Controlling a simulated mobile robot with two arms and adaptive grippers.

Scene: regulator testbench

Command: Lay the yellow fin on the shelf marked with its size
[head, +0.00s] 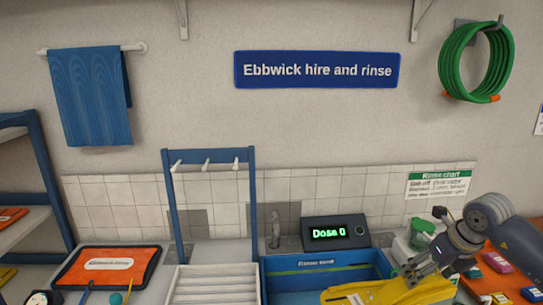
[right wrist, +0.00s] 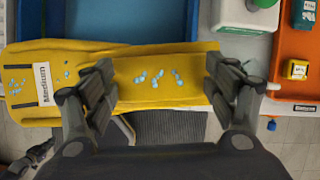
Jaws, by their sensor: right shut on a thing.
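The yellow fin (head: 372,292) is at the bottom right of the head view, over the front of the blue basin. In the right wrist view the fin (right wrist: 150,75) lies across the picture, with a white label reading "Medium" (right wrist: 41,84) near its left end and light blue drops on it. My right gripper (right wrist: 165,88) is shut on the fin, one finger crossing it and the other at its right end; it also shows in the head view (head: 412,278). A blue-framed shelf unit (head: 40,165) stands at the far left; its size marks cannot be read.
The blue basin (head: 285,266) stands before a display reading "Dose 0" (head: 336,232). A peg rack (head: 170,210) and an orange tray (head: 70,275) are left of it. The shelf unit holds orange (head: 10,216) and yellow things.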

